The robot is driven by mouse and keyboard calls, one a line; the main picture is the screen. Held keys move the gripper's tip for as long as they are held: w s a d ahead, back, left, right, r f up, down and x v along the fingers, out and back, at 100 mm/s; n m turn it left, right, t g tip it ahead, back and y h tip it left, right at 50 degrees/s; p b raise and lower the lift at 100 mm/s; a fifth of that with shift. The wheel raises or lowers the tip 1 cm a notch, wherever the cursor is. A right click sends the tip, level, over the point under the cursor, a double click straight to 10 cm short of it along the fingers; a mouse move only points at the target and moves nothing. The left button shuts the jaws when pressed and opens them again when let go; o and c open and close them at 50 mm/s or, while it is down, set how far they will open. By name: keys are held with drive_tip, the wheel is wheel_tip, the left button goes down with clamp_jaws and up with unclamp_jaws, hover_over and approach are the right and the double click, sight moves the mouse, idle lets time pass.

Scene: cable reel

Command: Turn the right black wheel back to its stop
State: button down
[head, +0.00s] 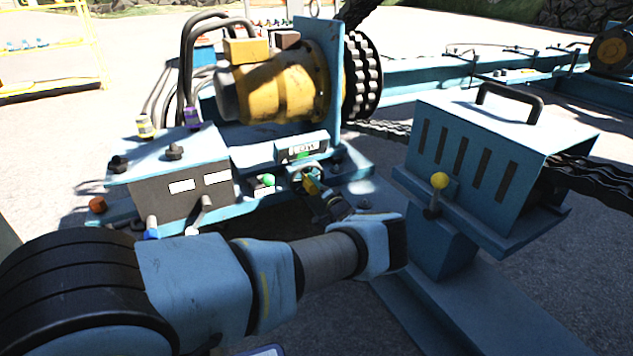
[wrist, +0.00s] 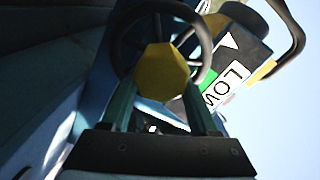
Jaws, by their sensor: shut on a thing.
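A black spoked wheel (wrist: 198,25) shows in the wrist view, with a faceted yellow knob (wrist: 162,72) in front of it. My gripper (wrist: 162,92) has its two fingers on either side of the yellow knob and is shut on it. Whether the knob is the wheel's hub or its handle is hard to tell. In the head view my gripper (head: 318,194) reaches to the small wheel below the display panel (head: 301,149), and the wheel is mostly hidden there. Two black knobs, left (head: 118,164) and right (head: 174,153), stand on the blue-topped box (head: 150,170).
A sign reading LOW (wrist: 228,86) with a green patch is beside the wheel. A green button (head: 267,180) is left of my gripper. A yellow motor (head: 270,88) stands behind. A vented blue box (head: 470,160) with a yellow-tipped lever (head: 438,182) is to the right.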

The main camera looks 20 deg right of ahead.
drive_tip(key=shift+a+n+p, duration=0.25)
drive_tip(key=shift+n+p, duration=0.2)
drive_tip(key=shift+n, duration=0.75)
drive_tip(key=shift+c, duration=0.8)
unclamp_jaws()
drive_tip(key=shift+d+r, duration=0.1)
drive_tip(key=shift+s+d, duration=0.1)
drive_tip(key=shift+s, duration=0.2)
drive_tip(key=s+d+p, duration=0.1)
drive_tip(key=s+p, duration=0.2)
drive_tip(key=s, duration=0.7)
drive_tip(key=shift+s+d, duration=0.1)
